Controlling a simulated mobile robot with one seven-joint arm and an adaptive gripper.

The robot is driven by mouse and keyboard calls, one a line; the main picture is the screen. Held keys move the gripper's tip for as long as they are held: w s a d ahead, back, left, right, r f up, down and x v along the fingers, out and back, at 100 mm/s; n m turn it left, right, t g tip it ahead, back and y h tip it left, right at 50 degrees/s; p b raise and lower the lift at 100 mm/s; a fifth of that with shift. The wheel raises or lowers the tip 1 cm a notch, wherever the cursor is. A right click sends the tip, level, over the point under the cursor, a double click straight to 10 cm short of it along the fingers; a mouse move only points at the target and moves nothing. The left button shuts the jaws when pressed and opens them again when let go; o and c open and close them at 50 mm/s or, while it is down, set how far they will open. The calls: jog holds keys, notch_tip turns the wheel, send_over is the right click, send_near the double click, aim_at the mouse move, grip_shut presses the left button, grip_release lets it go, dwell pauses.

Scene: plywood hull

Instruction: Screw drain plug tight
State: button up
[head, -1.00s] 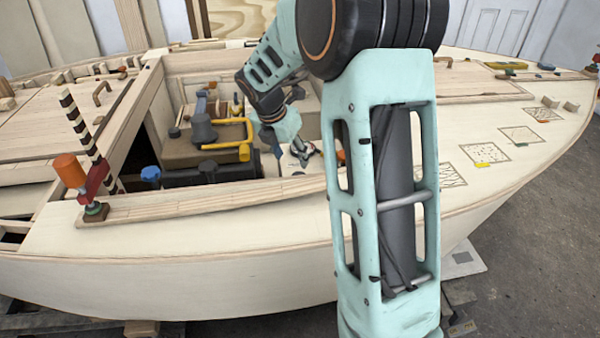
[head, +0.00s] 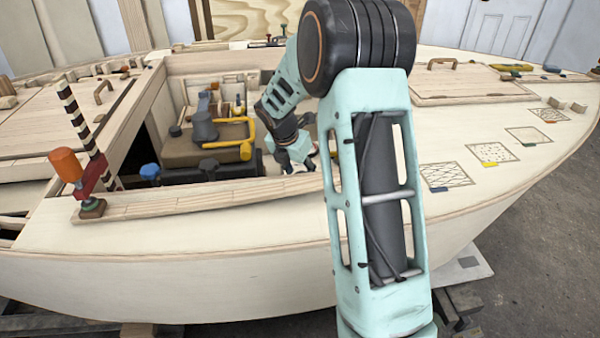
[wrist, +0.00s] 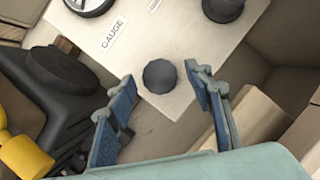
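A dark, many-sided round knob (wrist: 160,76), which may be the drain plug, sits at the near corner of a pale panel (wrist: 140,50) in the wrist view. No readable label confirms it. My gripper (wrist: 161,88) is open, with one blue finger to each side of the knob. I see no contact, and cannot tell how far above the panel the fingertips are. In the head view my gripper (head: 300,160) reaches into the hull opening; its fingers are largely hidden there behind the coaming and arm.
A second dark knob (wrist: 222,10) and a round gauge (wrist: 90,4) are on the panel. A black part (wrist: 62,72) and a yellow bar (wrist: 22,155) lie left. An orange-handled clamp (head: 68,168) stands on the wooden edge (head: 200,200). Wooden blocks (wrist: 255,115) lie right.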

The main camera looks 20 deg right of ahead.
jog(key=c, duration=1)
